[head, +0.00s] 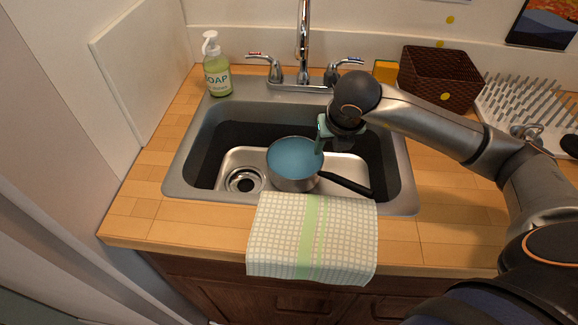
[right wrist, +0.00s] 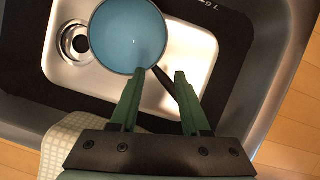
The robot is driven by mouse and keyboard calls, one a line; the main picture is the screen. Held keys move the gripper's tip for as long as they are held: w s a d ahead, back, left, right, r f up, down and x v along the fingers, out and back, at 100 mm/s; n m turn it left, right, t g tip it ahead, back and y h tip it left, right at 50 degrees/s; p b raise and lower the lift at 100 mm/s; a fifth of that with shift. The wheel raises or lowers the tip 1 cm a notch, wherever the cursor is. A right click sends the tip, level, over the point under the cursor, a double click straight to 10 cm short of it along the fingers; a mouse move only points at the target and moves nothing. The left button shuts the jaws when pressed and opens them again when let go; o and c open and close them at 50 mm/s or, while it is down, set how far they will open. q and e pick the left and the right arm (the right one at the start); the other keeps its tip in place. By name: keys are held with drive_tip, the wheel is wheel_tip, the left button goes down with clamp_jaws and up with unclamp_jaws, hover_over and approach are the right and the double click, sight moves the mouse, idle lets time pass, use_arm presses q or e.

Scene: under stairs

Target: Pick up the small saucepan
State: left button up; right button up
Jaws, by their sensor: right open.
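The small saucepan (head: 293,160) sits in the sink, with a blue inside, a metal outside and a black handle (head: 346,184) pointing right and toward the front. My right gripper (head: 321,140) is over the sink at the pan's right rim. In the right wrist view the pan (right wrist: 128,36) is at the top, and its handle (right wrist: 165,84) runs down between the open green fingers of my right gripper (right wrist: 156,85). The fingers hold nothing. I cannot tell how far above the handle they are. My left gripper is not in view.
The sink (head: 180,168) has raised walls around the pan, a faucet (head: 303,45) behind and a drain (head: 243,181) at left. A checked towel (head: 312,238) hangs over the front edge. A soap bottle (head: 216,68), wicker basket (head: 440,76) and dish rack (head: 515,110) stand on the counter.

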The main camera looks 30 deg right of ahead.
sight(323, 160)
drive_tip(key=shift+d+p+x, duration=0.15)
drive_tip(key=shift+p+x, duration=0.05)
drive_tip(key=shift+x, duration=3)
drive_tip(key=shift+d+p+x, duration=0.15)
drive_tip(key=shift+d+x, duration=0.05)
drive_tip(key=shift+x, duration=2.95)
drive_tip(key=shift+w+r, duration=0.1)
drive_tip(key=shift+w, duration=0.05)
clamp_jaws()
drive_tip(key=shift+w+r, duration=0.1)
drive_tip(key=shift+r, duration=0.05)
